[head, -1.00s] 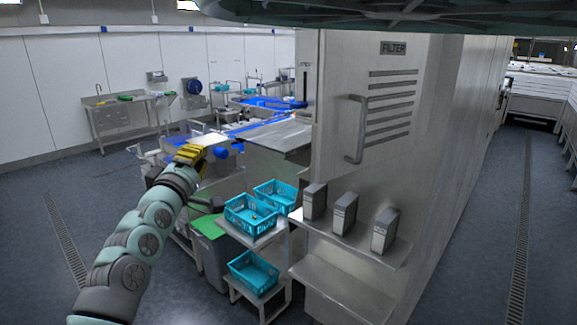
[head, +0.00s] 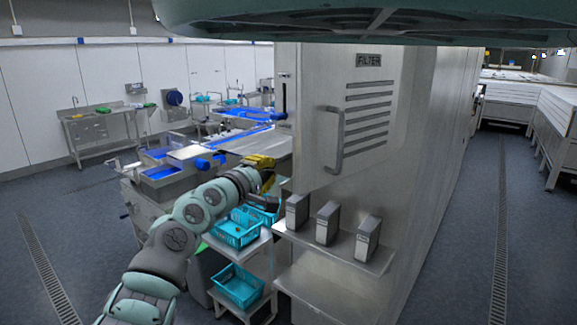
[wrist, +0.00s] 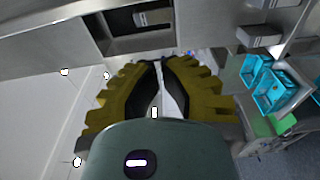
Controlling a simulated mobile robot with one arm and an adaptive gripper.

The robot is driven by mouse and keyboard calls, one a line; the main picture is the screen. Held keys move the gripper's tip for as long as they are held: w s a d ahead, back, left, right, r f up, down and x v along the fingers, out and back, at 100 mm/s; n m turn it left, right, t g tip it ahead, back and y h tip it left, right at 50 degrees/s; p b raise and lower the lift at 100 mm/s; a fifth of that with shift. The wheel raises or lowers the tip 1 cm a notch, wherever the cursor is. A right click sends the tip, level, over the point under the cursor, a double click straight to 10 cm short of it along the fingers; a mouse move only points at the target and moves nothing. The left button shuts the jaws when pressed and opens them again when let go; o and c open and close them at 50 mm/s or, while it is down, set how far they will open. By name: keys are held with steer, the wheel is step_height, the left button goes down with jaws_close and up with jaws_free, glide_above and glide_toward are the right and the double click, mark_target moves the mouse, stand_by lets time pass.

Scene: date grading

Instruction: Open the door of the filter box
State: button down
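The filter box door is a flat metal panel with slots and a FILTER label (head: 368,60), right of centre in the head view. Its upright bar handle (head: 336,140) is on the door's left side. The handle is not clearly seen there.
A metal shelf (head: 318,283) with several grey blocks (head: 327,222) juts out below the door. Blue crates (head: 236,229) on stands are below my gripper. A conveyor table (head: 262,142) lies behind it. The floor aisle on the right (head: 470,240) is clear.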

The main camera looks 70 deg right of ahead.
steer(key=s+d+p, duration=0.1)
steer(key=s+p, duration=0.1)
steer(key=p, duration=0.1)
steer(key=s+d+p, duration=0.1)
steer(key=s, duration=0.1)
steer(key=shift+s+d+p, duration=0.1)
steer(key=shift+d+p, duration=0.2)
stand_by(0.4)
stand_by(0.4)
